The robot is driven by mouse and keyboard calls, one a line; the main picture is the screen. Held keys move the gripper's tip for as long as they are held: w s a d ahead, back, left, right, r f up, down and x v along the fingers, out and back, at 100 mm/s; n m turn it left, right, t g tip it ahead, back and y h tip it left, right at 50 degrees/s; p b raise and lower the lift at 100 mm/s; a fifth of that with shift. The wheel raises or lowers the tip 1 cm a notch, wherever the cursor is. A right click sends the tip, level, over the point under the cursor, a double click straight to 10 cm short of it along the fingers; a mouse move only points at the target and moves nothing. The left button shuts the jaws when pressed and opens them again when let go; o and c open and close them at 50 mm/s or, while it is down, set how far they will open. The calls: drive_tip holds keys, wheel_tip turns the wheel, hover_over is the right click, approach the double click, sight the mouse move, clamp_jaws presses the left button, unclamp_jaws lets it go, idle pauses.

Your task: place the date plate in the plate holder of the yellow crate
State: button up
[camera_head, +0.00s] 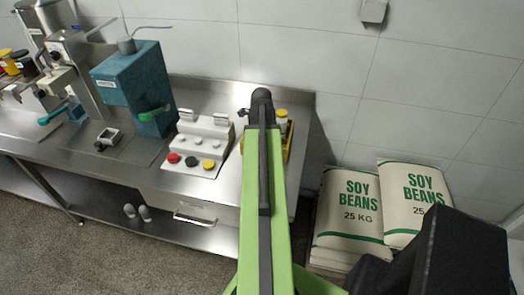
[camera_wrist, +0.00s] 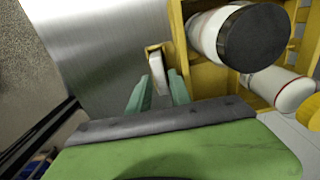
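In the wrist view, a small white plate (camera_wrist: 159,77), which looks like the date plate, has its far end inside a narrow yellow holder (camera_wrist: 154,48). The holder is on the left side of the yellow crate (camera_wrist: 178,22). My gripper's (camera_wrist: 162,84) two teal fingers lie on either side of the plate's near end. I cannot tell whether they touch it or stand slightly apart. How deep the plate sits is hidden. In the head view, my green arm hides the gripper and most of the crate (camera_head: 289,150).
The crate holds white jars, one with a dark lid (camera_wrist: 253,37). A control box (camera_head: 199,145) with coloured buttons stands left of my arm, beside a teal machine (camera_head: 138,85). The steel bench's (camera_head: 309,110) right end is close to the crate. Soy bean sacks (camera_head: 349,207) lie to the right.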

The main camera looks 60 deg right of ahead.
wheel_tip(320, 180, up, 9)
drive_tip(key=p, duration=0.8)
drive_tip(key=shift+r, duration=0.15)
drive_tip(key=w+a+n, duration=1.3)
drive_tip(key=w+a, duration=0.3)
drive_tip(key=a, duration=0.3)
drive_tip(key=w+a+n, duration=0.3)
drive_tip(key=a+n, duration=0.7)
drive_tip(key=a, duration=0.6)
drive_tip(key=w+a+n, duration=0.3)
drive_tip(key=a+n, duration=0.7)
drive_tip(key=a, duration=0.5)
drive_tip(key=shift+m, duration=0.3)
drive_tip(key=f+b, duration=0.4)
drive_tip(key=b, duration=0.1)
drive_tip(key=shift+s+a+f, duration=0.1)
drive_tip(key=shift+s+f, duration=0.15)
drive_tip(key=shift+f, duration=0.15)
